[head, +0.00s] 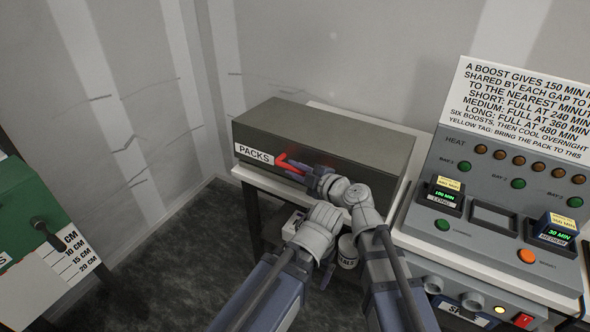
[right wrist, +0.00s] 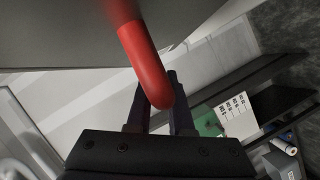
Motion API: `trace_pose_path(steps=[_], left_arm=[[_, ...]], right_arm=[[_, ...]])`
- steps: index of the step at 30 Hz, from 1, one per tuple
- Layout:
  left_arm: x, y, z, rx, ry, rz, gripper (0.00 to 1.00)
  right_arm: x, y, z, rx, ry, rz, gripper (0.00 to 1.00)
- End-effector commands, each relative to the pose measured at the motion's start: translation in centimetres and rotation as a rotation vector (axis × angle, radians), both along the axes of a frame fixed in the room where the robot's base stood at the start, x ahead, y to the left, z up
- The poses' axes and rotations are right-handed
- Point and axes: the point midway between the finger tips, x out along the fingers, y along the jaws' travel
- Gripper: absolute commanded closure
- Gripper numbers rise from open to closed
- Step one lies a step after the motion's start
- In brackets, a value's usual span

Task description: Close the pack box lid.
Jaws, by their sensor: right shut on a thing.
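My right gripper (head: 306,175) is at the handle's right part, in front of the box. In the right wrist view the red handle (right wrist: 145,62) runs down between the two dark fingers (right wrist: 160,98), under a grey box surface. The gripper is shut on it.
A grey heating console (head: 495,220) with lamps and displays stands on the bench, right of the box. A green unit (head: 28,210) with a lever and a centimetre scale is at the left. Dark floor (head: 190,245) lies free between them.

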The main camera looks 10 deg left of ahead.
Motion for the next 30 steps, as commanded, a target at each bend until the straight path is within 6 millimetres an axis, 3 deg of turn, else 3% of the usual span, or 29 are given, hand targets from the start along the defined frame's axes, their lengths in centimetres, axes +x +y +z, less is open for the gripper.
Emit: trace_pose_path(steps=[1,7,25,26,30], left_arm=[[0.0,0.0,-1.3,0.000,0.000,0.000,0.07],[0.0,0.0,-2.7,0.000,0.000,0.000,0.07],[0.0,0.0,-3.3,0.000,0.000,0.000,0.07],[0.0,0.0,-3.3,0.000,0.000,0.000,0.07],[0.0,0.0,-3.3,0.000,0.000,0.000,0.07]], right_arm=[[0.1,0.0,-1.3,0.001,0.001,0.000,1.00],[0.3,-0.1,-2.7,0.001,0.001,0.000,1.00],[0.2,-0.1,-3.4,-0.005,0.002,0.005,1.00],[0.2,-0.1,-3.4,-0.005,0.002,0.005,0.79],[0.3,-0.1,-3.4,-0.003,0.002,0.004,0.63]])
